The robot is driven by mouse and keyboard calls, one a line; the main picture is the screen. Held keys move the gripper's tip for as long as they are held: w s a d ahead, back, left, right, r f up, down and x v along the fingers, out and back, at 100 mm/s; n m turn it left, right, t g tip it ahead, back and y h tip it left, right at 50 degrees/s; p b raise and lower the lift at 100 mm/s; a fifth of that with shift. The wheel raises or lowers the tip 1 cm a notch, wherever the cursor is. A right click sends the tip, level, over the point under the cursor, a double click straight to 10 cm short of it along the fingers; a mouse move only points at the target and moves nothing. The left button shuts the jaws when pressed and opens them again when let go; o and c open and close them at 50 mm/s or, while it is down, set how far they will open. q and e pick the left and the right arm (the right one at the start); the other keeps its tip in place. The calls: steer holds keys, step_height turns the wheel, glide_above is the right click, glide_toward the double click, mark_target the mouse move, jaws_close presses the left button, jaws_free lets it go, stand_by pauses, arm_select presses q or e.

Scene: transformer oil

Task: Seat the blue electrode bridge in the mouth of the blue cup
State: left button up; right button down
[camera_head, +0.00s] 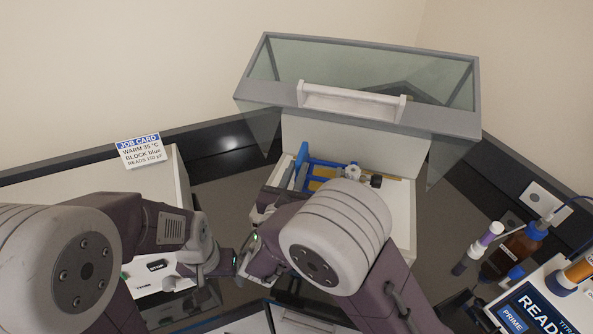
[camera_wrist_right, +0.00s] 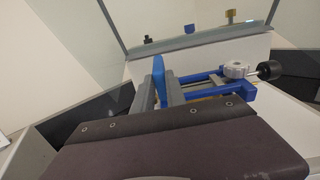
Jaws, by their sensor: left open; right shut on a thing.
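My right gripper (camera_wrist_right: 160,92) is shut on an upright blue piece, which I take to be the electrode bridge (camera_wrist_right: 158,72); its rounded blue top stands above the grey fingers. In the head view the blue bridge (camera_head: 302,154) shows between the right fingers at the left of the white cabinet floor. Beside it to the right is a blue frame (camera_wrist_right: 208,87) with a white knob and a black knob. I cannot pick out the cup's mouth; the right gripper and arm hide much there. My left gripper (camera_head: 208,262) is open, low and left of the right wrist, its tips partly hidden.
A clear-sided cabinet hood (camera_head: 360,75) with a white handle stands over the work area. A job card (camera_head: 139,150) stands on a white box at left. A brown bottle (camera_head: 514,252) and a screen unit (camera_head: 540,310) are at right.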

steer(key=shift+w+f+b, duration=0.1)
steer(key=shift+f+b, duration=0.5)
steer(key=shift+f, duration=0.05)
steer(key=c, duration=1.3)
jaws_free()
steer(key=shift+f, duration=0.1)
steer(key=b+v, duration=0.2)
steer(key=v, duration=0.7)
